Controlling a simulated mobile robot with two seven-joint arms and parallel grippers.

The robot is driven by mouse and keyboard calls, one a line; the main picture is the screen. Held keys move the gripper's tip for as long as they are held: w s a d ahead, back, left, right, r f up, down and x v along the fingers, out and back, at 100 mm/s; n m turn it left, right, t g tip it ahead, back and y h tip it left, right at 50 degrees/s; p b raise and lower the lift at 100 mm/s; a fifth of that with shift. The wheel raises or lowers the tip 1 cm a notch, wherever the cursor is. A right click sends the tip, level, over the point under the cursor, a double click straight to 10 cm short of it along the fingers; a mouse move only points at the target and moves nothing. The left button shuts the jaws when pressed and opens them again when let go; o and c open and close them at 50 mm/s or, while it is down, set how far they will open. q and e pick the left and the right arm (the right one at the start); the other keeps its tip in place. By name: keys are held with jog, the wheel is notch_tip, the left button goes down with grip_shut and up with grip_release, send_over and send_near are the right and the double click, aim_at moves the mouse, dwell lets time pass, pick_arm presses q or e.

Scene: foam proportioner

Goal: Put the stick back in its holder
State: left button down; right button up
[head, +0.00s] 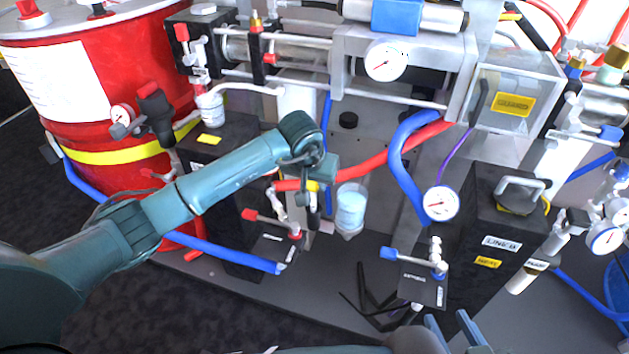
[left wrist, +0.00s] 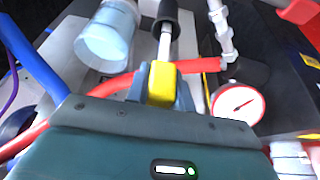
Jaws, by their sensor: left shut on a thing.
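My left gripper (head: 315,184) is shut on a stick (head: 313,212) in the middle of the head view. In the left wrist view the stick's yellow block (left wrist: 162,84) sits between the fingers (left wrist: 160,92). A thin metal shaft and a black end (left wrist: 166,14) extend beyond it. In the head view the stick hangs roughly upright, left of a clear cup with pale blue liquid (head: 350,208); contact with the cup cannot be told. My right gripper (head: 452,329) is at the bottom edge, fingers apart, with nothing seen between them. I cannot pick out the stick's holder.
A red drum (head: 110,80) stands at left. Black boxes with valves, gauges (head: 441,203) and red and blue hoses (head: 400,165) crowd the rig. Black hex-key-like tools (head: 370,300) lie on the grey base. Dark floor at lower left is clear.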

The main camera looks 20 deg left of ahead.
pick_arm(q)
jog(key=shift+f+b, duration=0.2)
jog(key=shift+b, duration=0.15)
jog(key=c, duration=1.2)
grip_release()
